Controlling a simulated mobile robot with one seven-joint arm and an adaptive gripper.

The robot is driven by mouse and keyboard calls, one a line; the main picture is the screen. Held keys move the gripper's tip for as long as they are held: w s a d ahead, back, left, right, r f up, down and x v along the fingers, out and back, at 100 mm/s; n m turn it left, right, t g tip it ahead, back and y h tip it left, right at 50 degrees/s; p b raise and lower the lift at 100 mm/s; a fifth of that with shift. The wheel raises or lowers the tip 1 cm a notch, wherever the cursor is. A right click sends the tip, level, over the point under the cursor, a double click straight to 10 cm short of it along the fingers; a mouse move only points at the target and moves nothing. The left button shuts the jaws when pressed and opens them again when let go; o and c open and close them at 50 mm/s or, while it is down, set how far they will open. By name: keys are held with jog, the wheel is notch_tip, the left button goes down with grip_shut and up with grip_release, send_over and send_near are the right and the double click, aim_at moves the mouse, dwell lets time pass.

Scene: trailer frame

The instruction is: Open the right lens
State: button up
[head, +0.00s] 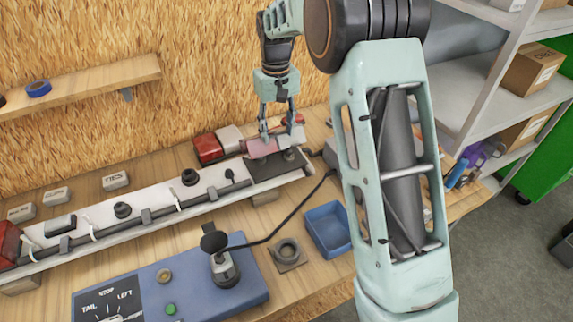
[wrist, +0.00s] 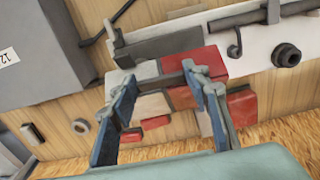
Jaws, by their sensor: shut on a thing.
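The trailer frame (head: 150,215) is a long pale bar lying across the bench. At its right end is the right lens (head: 262,148), a pinkish-red block with a pale part beside it. My gripper (head: 279,138) reaches down over this end, its fingers around the lens and closed on it. In the wrist view, my gripper (wrist: 153,74) has its two fingertips at either side of the red-and-white lens (wrist: 205,58), beside a dark grey plate (wrist: 165,42). The fingers partly cover the lens, and how far it is open cannot be told.
A loose red-and-white block (head: 208,148) lies behind the frame. A blue control box (head: 185,278) with a joystick, a blue tray (head: 328,230) and a black cable (head: 290,222) are in front. A grey shelf (head: 500,85) with boxes stands at right.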

jog(key=shift+w, duration=0.1)
jog(key=shift+w+a+r, duration=0.25)
jog(key=shift+w+r, duration=0.15)
jog(key=shift+w, duration=0.15)
jog(key=shift+w+a+r, duration=0.25)
jog(key=shift+w+r, duration=0.1)
jog(key=shift+w, duration=0.25)
jog(key=shift+w+a+r, duration=0.25)
jog(key=shift+w+r, duration=0.15)
jog(key=shift+w, duration=0.15)
jog(key=shift+w, duration=0.1)
jog(key=shift+w+a+r, duration=0.15)
jog(key=shift+w+a, duration=0.1)
jog(key=shift+w, duration=0.35)
jog(key=shift+w+a+r, duration=0.15)
jog(key=shift+w+a, duration=0.15)
jog(key=shift+w, duration=0.35)
jog(key=shift+w+a+r, duration=0.15)
jog(key=shift+w+a, duration=0.1)
jog(key=shift+w, duration=0.35)
jog(key=shift+w+a+f, duration=0.1)
jog(key=shift+w+a, duration=0.15)
jog(key=shift+w, duration=0.4)
jog(key=shift+w+a+f, duration=0.1)
jog(key=shift+w+a, duration=0.2)
jog(key=shift+w, duration=0.4)
jog(key=shift+w+a+f, duration=0.1)
jog(key=shift+w+a, duration=0.15)
jog(key=shift+w, duration=0.4)
